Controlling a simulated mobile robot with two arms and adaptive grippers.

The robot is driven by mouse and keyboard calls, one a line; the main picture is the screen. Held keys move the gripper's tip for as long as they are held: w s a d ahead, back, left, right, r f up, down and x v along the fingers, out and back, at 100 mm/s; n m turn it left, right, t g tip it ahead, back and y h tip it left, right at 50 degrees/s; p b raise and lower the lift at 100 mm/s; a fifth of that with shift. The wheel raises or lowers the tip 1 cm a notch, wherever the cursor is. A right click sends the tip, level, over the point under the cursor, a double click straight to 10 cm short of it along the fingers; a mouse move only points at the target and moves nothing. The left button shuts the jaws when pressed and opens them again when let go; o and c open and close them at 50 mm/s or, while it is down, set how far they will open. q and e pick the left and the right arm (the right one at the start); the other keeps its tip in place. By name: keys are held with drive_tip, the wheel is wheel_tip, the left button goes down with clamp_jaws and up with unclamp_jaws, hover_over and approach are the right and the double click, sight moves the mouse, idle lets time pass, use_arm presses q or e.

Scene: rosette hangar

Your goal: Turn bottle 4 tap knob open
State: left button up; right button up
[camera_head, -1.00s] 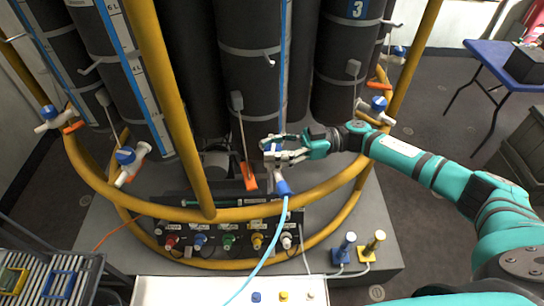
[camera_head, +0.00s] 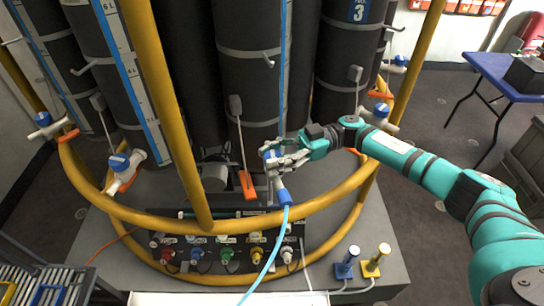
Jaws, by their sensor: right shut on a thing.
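The front middle dark bottle (camera_head: 247,90) has a white tap (camera_head: 277,184) low on its right side, with a blue connector (camera_head: 284,198) and a light blue hose (camera_head: 269,258) below it. No number shows on this bottle. My right gripper (camera_head: 274,160) reaches in from the right and is shut on the blue tap knob (camera_head: 268,153). The fingers hide much of the knob, so I cannot tell its exact angle. My left gripper is not in view.
A yellow rail ring (camera_head: 255,219) and upright yellow posts surround the bottles. An orange-tipped lever (camera_head: 247,184) hangs just left of the tap. A panel with coloured connectors (camera_head: 228,252) lies below. Another bottle marked 3 (camera_head: 345,60) stands to the right.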

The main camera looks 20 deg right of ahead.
drive_tip(key=shift+d+r, duration=0.1)
drive_tip(key=o, duration=1.3)
drive_tip(key=shift+d, duration=0.1)
drive_tip(key=shift+c, duration=0.2)
drive_tip(key=d, duration=0.7)
drive_tip(key=shift+w+d, duration=0.2)
drive_tip(key=shift+w, duration=0.25)
